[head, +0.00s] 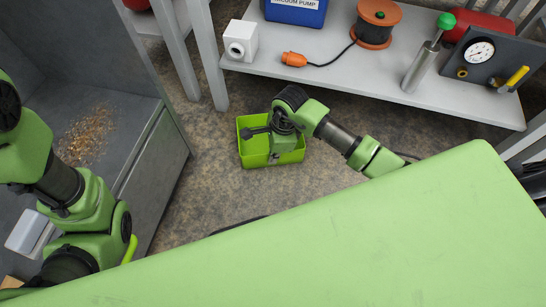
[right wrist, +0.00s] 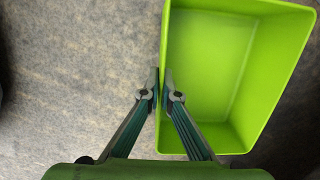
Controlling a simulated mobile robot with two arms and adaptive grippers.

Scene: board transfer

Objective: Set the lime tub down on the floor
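The lime tub (head: 254,162) is an open rectangular box, upright and low over the speckled floor in the head view. It looks empty in the right wrist view (right wrist: 210,60). My right gripper (head: 273,156) is at one wall of the tub. In the right wrist view its fingertips (right wrist: 161,88) are closed on that wall, one inside and one outside. I cannot tell whether the tub's bottom touches the floor (head: 205,185). My left arm shows at the left of the head view, but I cannot make out its gripper there.
A grey shelf (head: 345,75) behind holds a blue vacuum pump box (head: 295,12), an orange cable reel (head: 376,22), a hand pump (head: 425,60) and a gauge panel (head: 490,60). A grey bench (head: 120,150) with brown crumbs (head: 86,135) stands left. Bare floor surrounds the tub.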

